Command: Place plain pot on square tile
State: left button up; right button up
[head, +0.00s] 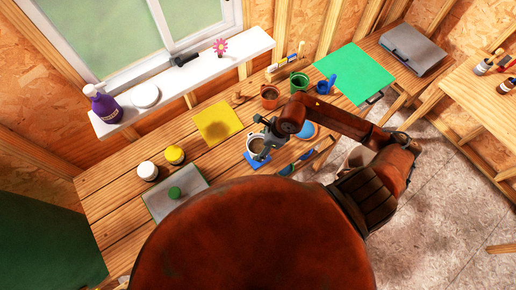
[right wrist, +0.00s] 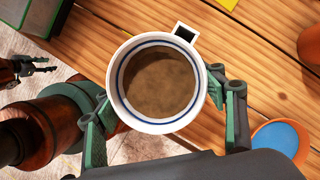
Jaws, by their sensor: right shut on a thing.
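My right gripper (head: 261,143) is shut on a white pot (right wrist: 156,83) with blue rings inside its rim, a square handle and brown contents. The pot (head: 254,146) also shows in the head view, partly covered by the gripper. Its fingers are on both sides of the pot in the right wrist view. A blue square tile (head: 256,161) shows just below the pot in the head view, partly covered; I cannot tell whether they touch. My left gripper (right wrist: 42,66) shows small at the left edge of the right wrist view, its fingers apart and empty.
A terracotta pot (head: 270,93), a green pot (head: 299,80) and a blue watering can (head: 326,86) stand behind. A yellow square (head: 217,121) lies to the left. A round orange dish with a blue inside (right wrist: 279,138) is close on the right. Two jars and a green-knobbed board are at left.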

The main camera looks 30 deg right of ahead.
aim_at(258, 149)
jog(key=shift+w+f, duration=0.5)
jog(key=shift+f, duration=0.1)
notch_tip(258, 149, down, 3)
jog(key=shift+r+p, duration=0.1)
jog(key=shift+p, duration=0.5)
jog(key=shift+f, duration=0.2)
jog(key=shift+f, duration=0.1)
jog(key=o, duration=1.3)
jog(key=b+v, duration=0.2)
jog(key=v, duration=1)
